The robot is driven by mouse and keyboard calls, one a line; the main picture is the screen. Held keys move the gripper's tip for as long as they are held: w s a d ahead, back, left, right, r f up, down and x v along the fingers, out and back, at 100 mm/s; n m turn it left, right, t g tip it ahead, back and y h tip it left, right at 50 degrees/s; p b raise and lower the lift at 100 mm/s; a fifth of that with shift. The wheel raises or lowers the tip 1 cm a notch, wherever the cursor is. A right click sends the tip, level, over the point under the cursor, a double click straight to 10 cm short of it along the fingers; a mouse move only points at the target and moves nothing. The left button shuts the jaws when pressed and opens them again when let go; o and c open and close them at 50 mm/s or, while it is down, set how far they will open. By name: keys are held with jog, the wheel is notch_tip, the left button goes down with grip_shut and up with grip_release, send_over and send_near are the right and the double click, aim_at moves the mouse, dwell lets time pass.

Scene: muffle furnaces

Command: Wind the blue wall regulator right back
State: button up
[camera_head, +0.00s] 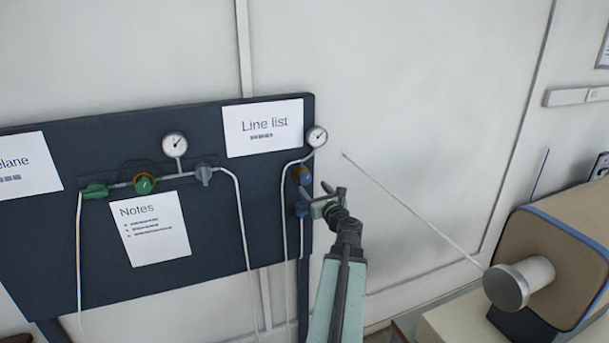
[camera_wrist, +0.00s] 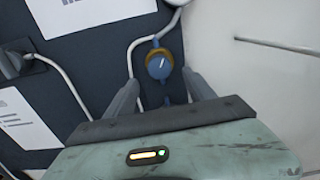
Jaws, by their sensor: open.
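The blue wall regulator (camera_head: 301,175) is a round blue knob with an orange-brown ring, mounted near the right edge of the dark panel. In the wrist view its knob (camera_wrist: 159,64) shows a white mark on its face, with its ring behind it. A dial gauge (camera_head: 317,136) sits above it on the same line. My gripper (camera_head: 326,197) is just right of and below the regulator in the head view. In the wrist view my open jaws (camera_wrist: 158,90) stand either side of the space below the knob, apart from it. They hold nothing.
A green-handled regulator (camera_head: 144,183) with its own gauge (camera_head: 174,145) and a grey knob (camera_head: 204,174) are further left on the panel (camera_head: 222,245). White hoses run down the panel. A thin rod (camera_head: 410,208) and a furnace (camera_head: 565,260) are to the right.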

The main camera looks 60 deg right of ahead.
aim_at(306, 180)
jog(key=x, duration=0.8)
jog(key=shift+a, duration=0.1)
jog(key=c, duration=1.2)
jog(key=shift+a, duration=0.25)
jog(key=shift+c, duration=0.8)
jog(key=shift+d, duration=0.2)
jog(key=n, duration=0.5)
jog(key=shift+n, duration=0.3)
grip_shut()
grip_release()
jog(key=n, duration=1.2)
jog(key=shift+n, duration=0.3)
jog(key=n, duration=0.5)
jog(key=shift+n, duration=0.4)
